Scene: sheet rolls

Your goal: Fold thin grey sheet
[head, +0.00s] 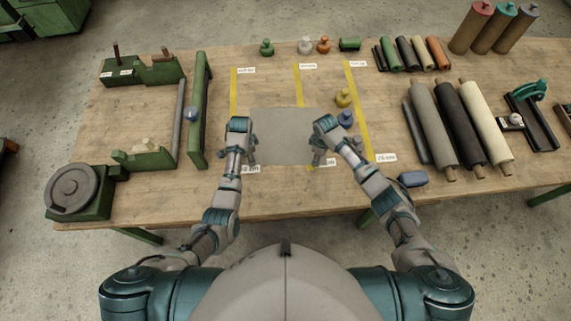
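The thin grey sheet (285,135) lies flat on the wooden table between yellow tape lines. My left gripper (252,158) is at the sheet's left edge, near its front corner. My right gripper (317,160) is over or beside the sheet's right part, near the front. The fingers are small and partly hidden by the wrists, so I cannot tell whether either one holds the sheet. The sheet's right edge is partly hidden by my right arm.
Yellow tape lines (299,85) with white labels mark the table. A green bar tool (200,110) stands left. A yellow weight (343,97) and a blue weight (346,118) sit right of the sheet. Large rolls (460,125) lie farther right. A blue block (412,179) is near the front edge.

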